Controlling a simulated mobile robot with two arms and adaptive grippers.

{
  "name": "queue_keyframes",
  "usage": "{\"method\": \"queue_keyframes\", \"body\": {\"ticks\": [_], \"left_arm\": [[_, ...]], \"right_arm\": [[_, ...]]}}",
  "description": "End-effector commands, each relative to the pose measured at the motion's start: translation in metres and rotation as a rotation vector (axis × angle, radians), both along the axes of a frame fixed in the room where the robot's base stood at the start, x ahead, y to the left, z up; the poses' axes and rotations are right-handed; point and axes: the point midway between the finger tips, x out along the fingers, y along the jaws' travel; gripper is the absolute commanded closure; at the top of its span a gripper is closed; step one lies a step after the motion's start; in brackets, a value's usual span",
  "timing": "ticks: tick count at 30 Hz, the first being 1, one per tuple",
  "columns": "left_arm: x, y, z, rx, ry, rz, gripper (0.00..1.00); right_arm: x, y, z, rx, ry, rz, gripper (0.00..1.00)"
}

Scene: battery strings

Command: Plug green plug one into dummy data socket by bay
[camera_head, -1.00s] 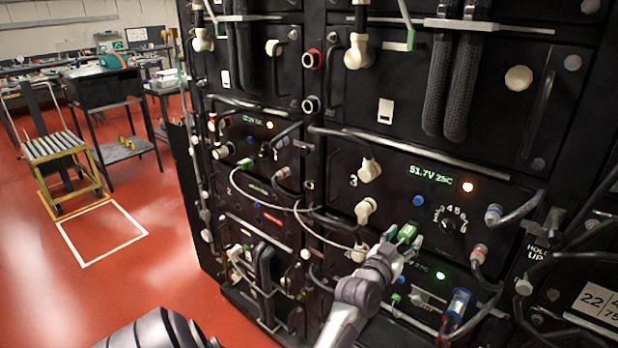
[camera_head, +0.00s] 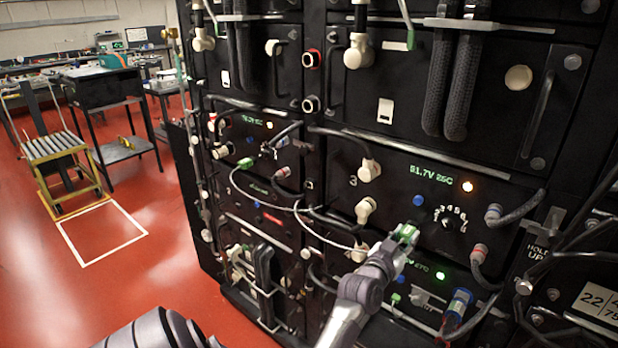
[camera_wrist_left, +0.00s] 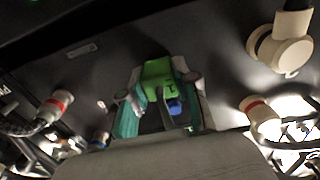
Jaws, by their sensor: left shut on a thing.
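My left gripper (camera_head: 406,238) is shut on a small green plug (camera_head: 404,231) in front of the black battery rack, below the "51.7V 25C" display. In the left wrist view the green plug (camera_wrist_left: 157,72) sits between the two fingers, close to the dark panel, with a blue part (camera_wrist_left: 175,107) just below it. I cannot tell whether the plug touches the panel. The dummy data socket cannot be made out. My right gripper is not in view.
White elbow connectors (camera_head: 366,209) stick out left of the gripper. Red-collared grey cable plugs (camera_head: 479,252) and a blue-capped cylinder (camera_head: 459,302) stand to the right. A thin white cable (camera_head: 292,208) crosses the rack at left. Open red floor (camera_head: 165,250) lies left.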

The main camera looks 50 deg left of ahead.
Motion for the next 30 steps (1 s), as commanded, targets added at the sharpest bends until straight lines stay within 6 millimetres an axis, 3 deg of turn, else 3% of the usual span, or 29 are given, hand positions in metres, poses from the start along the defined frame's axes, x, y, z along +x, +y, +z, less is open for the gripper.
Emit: {"method": "queue_keyframes", "body": {"ticks": [30], "left_arm": [[-0.025,-0.006,0.001,0.001,0.000,0.000,1.00]], "right_arm": [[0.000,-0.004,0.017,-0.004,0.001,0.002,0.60]]}}
